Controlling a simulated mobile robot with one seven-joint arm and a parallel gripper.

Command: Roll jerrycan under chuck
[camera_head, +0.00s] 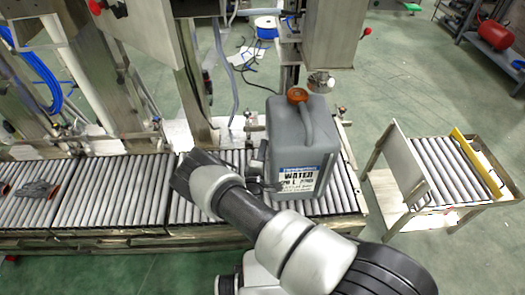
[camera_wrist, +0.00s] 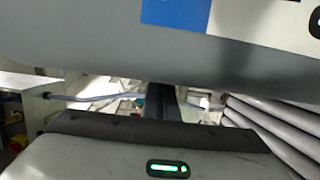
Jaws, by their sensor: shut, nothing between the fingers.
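The grey jerrycan (camera_head: 292,150), with an orange cap (camera_head: 297,95) and a water label, stands upright on the roller conveyor (camera_head: 130,192). In the wrist view its grey side (camera_wrist: 150,60) and part of the label fill the top. The chuck (camera_head: 320,82), a small metal head under the grey machine housing, hangs just right of the cap in the head view; they look apart. My gripper (camera_head: 264,184) is at the jerrycan's lower left side, partly hidden by my arm. In the wrist view its dark fingers (camera_wrist: 161,98) are shut and empty, below the jerrycan's side. I cannot tell whether they touch it.
The conveyor rollers continue left, with a small dark and red item (camera_head: 25,190) at the far left. A separate roller stand (camera_head: 450,170) is at right, beyond a gap. Machine columns (camera_head: 180,70) stand behind the conveyor.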

